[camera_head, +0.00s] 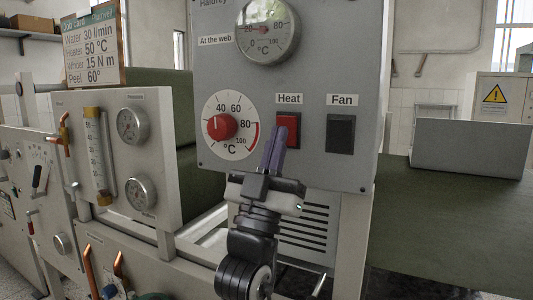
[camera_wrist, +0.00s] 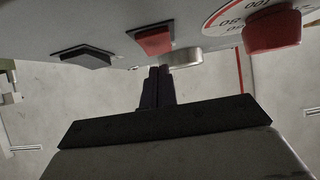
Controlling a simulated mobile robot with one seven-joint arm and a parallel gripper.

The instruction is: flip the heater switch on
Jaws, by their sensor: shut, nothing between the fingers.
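The heater switch, a red rocker (camera_head: 288,130) under the label "Heat", is on the grey control panel (camera_head: 311,45). It also shows in the wrist view as a red block (camera_wrist: 155,42) at top centre. My gripper (camera_head: 277,138) is shut and empty, its purple fingers together. In the head view the fingertips overlap the left edge of the red switch. In the wrist view the fingers (camera_wrist: 157,84) are just below the switch. I cannot tell whether they touch it, nor which way the rocker is tipped.
A black fan switch (camera_head: 340,134) is right of the red one. A red dial knob (camera_head: 221,127) is to the left, and a round gauge (camera_head: 267,30) is above. A panel with gauges and a flow tube (camera_head: 95,155) stands further left. A green surface (camera_head: 440,215) lies at right.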

